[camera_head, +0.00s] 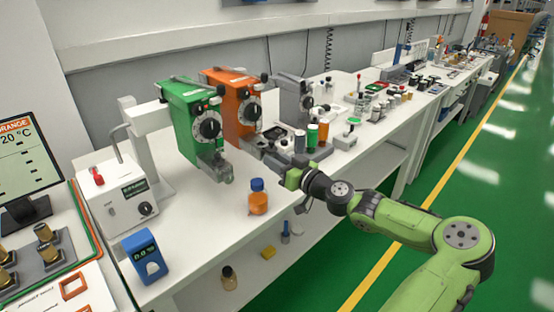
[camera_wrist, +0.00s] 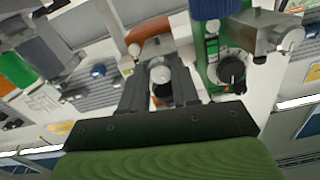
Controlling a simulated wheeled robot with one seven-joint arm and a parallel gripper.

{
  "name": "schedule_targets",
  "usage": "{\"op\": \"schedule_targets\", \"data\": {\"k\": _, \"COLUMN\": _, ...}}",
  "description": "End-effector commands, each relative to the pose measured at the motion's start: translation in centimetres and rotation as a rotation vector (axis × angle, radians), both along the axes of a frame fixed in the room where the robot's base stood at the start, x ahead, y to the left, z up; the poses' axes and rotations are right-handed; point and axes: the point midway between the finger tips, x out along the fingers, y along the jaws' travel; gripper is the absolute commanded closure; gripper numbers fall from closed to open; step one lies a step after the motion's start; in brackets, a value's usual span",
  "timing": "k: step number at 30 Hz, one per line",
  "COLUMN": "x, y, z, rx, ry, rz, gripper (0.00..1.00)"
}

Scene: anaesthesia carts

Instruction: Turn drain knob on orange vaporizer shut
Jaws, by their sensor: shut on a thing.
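The orange vaporizer (camera_head: 222,92) stands on the white bench between a green one and a grey one, its black dial (camera_head: 249,111) facing the aisle. My gripper (camera_head: 271,159) reaches in from the right at its lower front. In the wrist view my gripper's two dark fingers (camera_wrist: 160,82) stand either side of a small grey round knob (camera_wrist: 160,73), seemingly the drain knob, and are shut on it. A piece of the orange body (camera_wrist: 150,33) shows beyond. In the head view the knob is hidden by my gripper, and its turn angle cannot be told.
The green vaporizer (camera_head: 183,101) is close on the left; it shows at right in the wrist view (camera_wrist: 212,50). The grey vaporizer (camera_head: 290,97) and small bottles (camera_head: 312,133) are close on the right. An orange bottle with blue cap (camera_head: 258,200) stands near the bench edge.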

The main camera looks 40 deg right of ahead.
Motion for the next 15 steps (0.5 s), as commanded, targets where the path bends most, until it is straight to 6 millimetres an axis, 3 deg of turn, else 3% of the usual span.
{"op": "schedule_targets", "data": {"k": 6, "x": 0.0, "y": 0.05, "z": 0.19, "rx": 0.21, "ry": 0.01, "rz": 0.01, "gripper": 1.0}}
{"op": "schedule_targets", "data": {"k": 15, "x": -0.02, "y": 0.03, "z": 0.03, "rx": 0.228, "ry": 0.007, "rz": 0.009, "gripper": 1.0}}
